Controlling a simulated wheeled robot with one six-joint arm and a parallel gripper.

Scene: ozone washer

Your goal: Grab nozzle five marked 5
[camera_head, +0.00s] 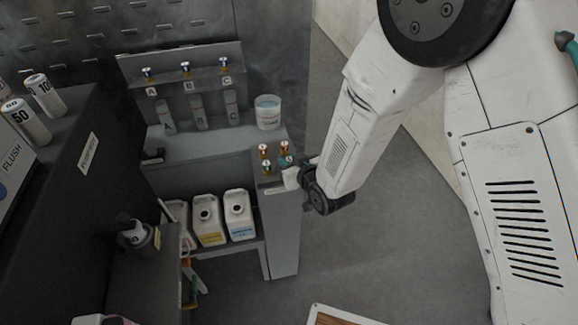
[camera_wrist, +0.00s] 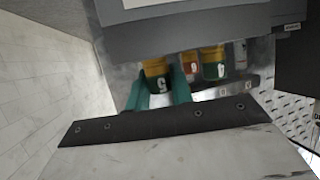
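The nozzle marked 5 (camera_wrist: 157,84) has a dark body and an orange-yellow upper part, and its number appears upside down. In the wrist view the two teal fingers of my gripper (camera_wrist: 158,92) stand on either side of it, very close. I cannot tell whether they press on it. In the head view my gripper (camera_head: 287,161) is at the nozzle stand, largely hidden by my wrist, and I cannot pick out nozzle 5 there. Beside it are a green nozzle marked 4 (camera_wrist: 214,70) and a red nozzle (camera_wrist: 191,70), probably marked 6.
The nozzle stand (camera_head: 282,215) is a tall grey block at the right end of the bench.

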